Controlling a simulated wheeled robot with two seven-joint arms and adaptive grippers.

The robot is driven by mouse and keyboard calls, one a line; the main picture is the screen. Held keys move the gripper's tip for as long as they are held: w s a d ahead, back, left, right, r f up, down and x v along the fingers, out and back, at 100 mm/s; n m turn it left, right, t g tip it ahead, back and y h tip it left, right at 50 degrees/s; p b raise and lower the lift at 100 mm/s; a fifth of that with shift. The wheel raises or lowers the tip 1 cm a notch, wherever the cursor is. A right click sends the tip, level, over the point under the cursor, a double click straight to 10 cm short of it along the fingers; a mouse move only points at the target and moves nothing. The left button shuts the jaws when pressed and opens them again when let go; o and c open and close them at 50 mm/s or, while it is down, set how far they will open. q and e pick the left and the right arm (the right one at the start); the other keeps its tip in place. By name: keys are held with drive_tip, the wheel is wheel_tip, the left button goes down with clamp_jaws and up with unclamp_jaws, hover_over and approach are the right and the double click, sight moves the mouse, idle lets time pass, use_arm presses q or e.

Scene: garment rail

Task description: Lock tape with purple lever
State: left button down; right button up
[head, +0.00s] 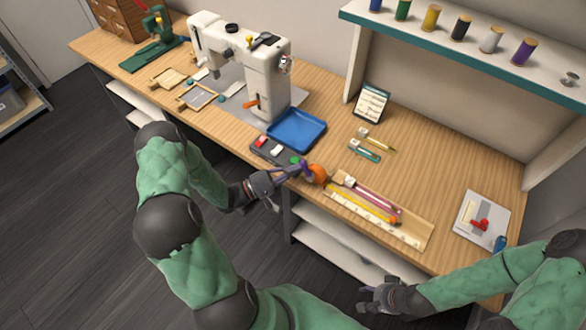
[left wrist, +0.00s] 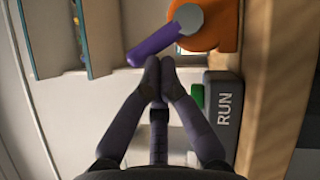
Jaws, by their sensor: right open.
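The orange tape case (head: 319,175) sits at the front edge of the table, and a yellow tape strip (head: 362,205) runs from it to the right. Its purple lever (left wrist: 158,42) sticks out from a grey pivot on the orange case (left wrist: 222,25) in the left wrist view. My left gripper (head: 303,168) is beside the case; in the left wrist view its fingertips (left wrist: 160,64) are together just below the lever. Nothing shows between them; whether they touch the lever is unclear. My right gripper (head: 372,300) is open and empty, low in front of the table.
A control box (head: 270,151) with a RUN label and a green button (left wrist: 197,95) is close by the left gripper. A blue tray (head: 297,130) and a sewing machine (head: 258,75) stand behind. A plate with a red part (head: 481,224) lies at the right.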

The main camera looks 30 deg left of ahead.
use_arm(q)
drive_tip(key=shift+r, duration=0.2)
use_arm(e)
drive_tip(key=shift+r, duration=0.25)
use_arm(q)
drive_tip(key=m+p, duration=0.1)
drive_tip(key=r+m+g+p, duration=0.1)
drive_tip(key=shift+d+r+m+g+y, duration=0.1)
drive_tip(key=shift+d+m+g+y, duration=0.2)
drive_tip(key=shift+d+y, duration=0.1)
drive_tip(key=shift+s+d+r+m+g+y+p, duration=0.1)
drive_tip(key=shift+d+r+m+g+y+p, duration=0.25)
drive_tip(key=shift+m+p, duration=0.5)
drive_tip(key=shift+d+r+m+g+y, duration=0.15)
drive_tip(key=shift+d+m+g+y, duration=0.35)
drive_tip(key=shift+m, duration=0.3)
drive_tip(key=shift+d+r+m+g+y, duration=0.15)
drive_tip(key=shift+d+m+g+y, duration=0.3)
drive_tip(key=shift+m, duration=0.3)
use_arm(e)
drive_tip(key=shift+r, duration=1.4)
